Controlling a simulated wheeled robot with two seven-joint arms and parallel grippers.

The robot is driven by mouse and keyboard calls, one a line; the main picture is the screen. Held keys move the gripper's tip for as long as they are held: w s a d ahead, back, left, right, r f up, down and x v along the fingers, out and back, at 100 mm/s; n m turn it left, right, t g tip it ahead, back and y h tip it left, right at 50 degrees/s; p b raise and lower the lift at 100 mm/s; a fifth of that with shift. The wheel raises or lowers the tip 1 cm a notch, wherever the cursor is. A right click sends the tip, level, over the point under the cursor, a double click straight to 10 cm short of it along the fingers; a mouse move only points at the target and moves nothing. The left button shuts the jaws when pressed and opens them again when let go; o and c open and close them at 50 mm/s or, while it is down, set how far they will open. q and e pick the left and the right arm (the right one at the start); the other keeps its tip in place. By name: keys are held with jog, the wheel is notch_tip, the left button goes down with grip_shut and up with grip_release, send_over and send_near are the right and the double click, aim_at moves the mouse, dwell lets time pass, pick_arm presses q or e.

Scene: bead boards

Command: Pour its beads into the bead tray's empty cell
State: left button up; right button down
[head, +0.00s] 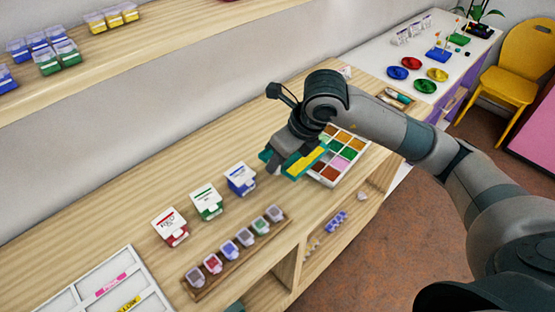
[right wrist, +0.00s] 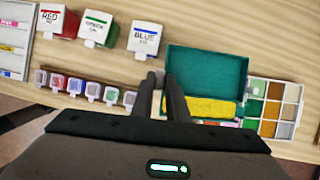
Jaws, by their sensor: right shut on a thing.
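My right gripper (head: 290,146) is shut on a teal open box (head: 276,157) with yellow beads (head: 305,161) in it. In the right wrist view the fingers (right wrist: 163,96) are at the left wall of the teal box (right wrist: 206,62), and the yellow beads (right wrist: 205,107) lie along its lower part. The box is held beside and partly over the left side of the white bead tray (head: 367,152). The tray (right wrist: 300,92) has cells of brown, orange, green and pink, and some look pale. The box hides part of the tray; I cannot tell which cell is empty. My left gripper is out of view.
Red (head: 170,226), green (head: 206,201) and blue (head: 241,178) labelled white boxes stand left of the gripper. A wooden rack (head: 245,257) of small jars lies in front. A white sorting tray (head: 138,270) is at the lower left. An upper shelf (head: 170,50) runs behind.

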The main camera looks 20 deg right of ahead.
jog(key=shift+w+d+f+g+y+b, duration=0.2)
jog(key=shift+d+f+y+b, duration=0.15)
jog(key=shift+f, duration=0.2)
jog(key=shift+w+d+f+g+y+b, duration=0.1)
jog(key=shift+w+d+f+y, duration=0.15)
jog(key=shift+d+f, duration=0.25)
jog(key=shift+r+p, duration=0.35)
jog(key=shift+r, duration=0.05)
jog(key=shift+w+d+r+m+g+y+p, duration=0.2)
jog(key=shift+d+r+y+p, duration=0.1)
jog(key=shift+r+y, duration=0.15)
jog(key=shift+w+d+r+m+g+y+p, duration=0.1)
jog(key=shift+d+r+g+y+p, duration=0.2)
jog(key=shift+r, duration=0.2)
jog(key=shift+r, duration=0.15)
jog(key=shift+w+d+r+y, duration=0.1)
jog(key=shift+d+r+y, duration=0.1)
jog(key=shift+r+y, duration=0.1)
jog(key=shift+r, duration=0.1)
jog(key=shift+w+d+r+y, duration=0.15)
jog(key=shift+d+r+y, duration=0.05)
jog(key=shift+y, duration=0.05)
jog(key=shift+w+d+r+m+g+y+b, duration=0.2)
jog(key=shift+w+d+r+g+y, duration=0.1)
jog(key=shift+d+r+y, duration=0.3)
jog(key=shift+w+d+r+m+g+y+b, duration=0.2)
jog(key=shift+w+d+r+g+y, duration=0.1)
jog(key=shift+d+r+y, duration=0.25)
